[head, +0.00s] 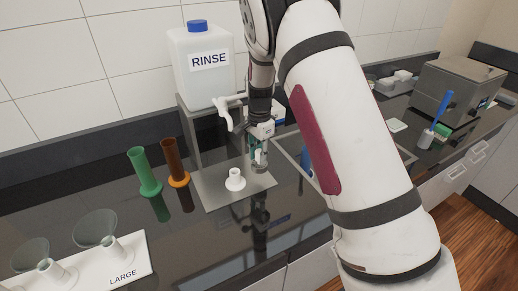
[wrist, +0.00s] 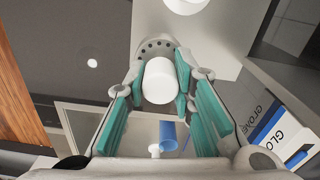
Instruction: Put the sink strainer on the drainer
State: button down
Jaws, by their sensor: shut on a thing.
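My gripper (head: 260,150) is shut on the sink strainer (wrist: 159,82), gripping its white knob between teal finger pads. The strainer's grey disc with small holes (wrist: 150,50) shows just beyond the knob. In the head view my gripper hangs over the right part of a flat grey plate (head: 215,196), and the strainer is too small there to make out clearly. A white flanged piece (head: 235,180) stands on the plate, left of my gripper. I cannot tell for sure which thing is the drainer. A light-framed opening with a blue object (wrist: 168,136) lies below my gripper in the wrist view.
A rinse container (head: 200,65) stands on a grey stand behind the plate. Green (head: 145,172) and orange-brown (head: 175,162) cylinders stand to the left. Glass funnels rest on a white board (head: 110,275) at front left. A glove box (wrist: 280,130) is at right in the wrist view.

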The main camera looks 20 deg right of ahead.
aim_at(259, 167)
jog(key=shift+f+b, duration=0.5)
jog(key=shift+f, duration=2)
jog(key=shift+f, duration=0.3)
jog(key=c, duration=1)
grip_release()
jog(key=shift+o, duration=0.2)
notch_tip(259, 167, up, 12)
jog(key=shift+s+r, duration=0.1)
